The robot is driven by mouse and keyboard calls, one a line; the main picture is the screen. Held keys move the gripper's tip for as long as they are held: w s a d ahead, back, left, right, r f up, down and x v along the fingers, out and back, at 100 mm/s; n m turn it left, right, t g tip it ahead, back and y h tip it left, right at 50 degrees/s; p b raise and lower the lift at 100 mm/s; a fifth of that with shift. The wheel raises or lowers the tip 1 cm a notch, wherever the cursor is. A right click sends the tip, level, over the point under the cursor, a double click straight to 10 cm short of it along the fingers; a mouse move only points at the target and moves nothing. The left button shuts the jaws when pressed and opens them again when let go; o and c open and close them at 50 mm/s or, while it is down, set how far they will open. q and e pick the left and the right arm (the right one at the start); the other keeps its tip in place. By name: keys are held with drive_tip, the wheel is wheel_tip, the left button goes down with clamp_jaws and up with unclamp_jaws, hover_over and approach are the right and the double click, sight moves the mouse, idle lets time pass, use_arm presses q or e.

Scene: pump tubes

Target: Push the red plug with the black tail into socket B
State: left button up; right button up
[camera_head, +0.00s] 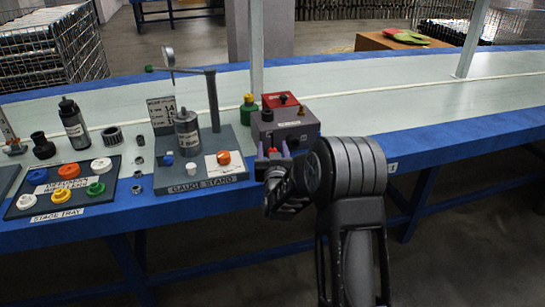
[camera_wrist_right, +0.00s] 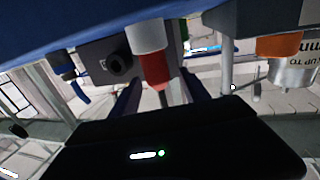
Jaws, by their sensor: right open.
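A small red plug (camera_head: 272,151) stands at the near side of a dark grey box in the head view. In the upside-down right wrist view, the red plug (camera_wrist_right: 156,70) has a pale collar and lies between the fingers of my right gripper (camera_wrist_right: 160,92). The gripper is open, with the fingers either side of the plug; contact cannot be told. In the head view my right gripper (camera_head: 280,165) is partly hidden by its own arm. A round black port (camera_wrist_right: 120,63) shows on the box face; socket letters are unreadable. My left gripper is out of view.
The dark grey box (camera_head: 299,131) carries a red block (camera_head: 280,100) on top. A blue plug (camera_wrist_right: 70,72) is near the red one. The gauge stand (camera_head: 202,182) and stage tray (camera_head: 66,205) stand left. The table (camera_head: 430,115) is clear to the right.

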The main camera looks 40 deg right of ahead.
clamp_jaws()
idle(0.7)
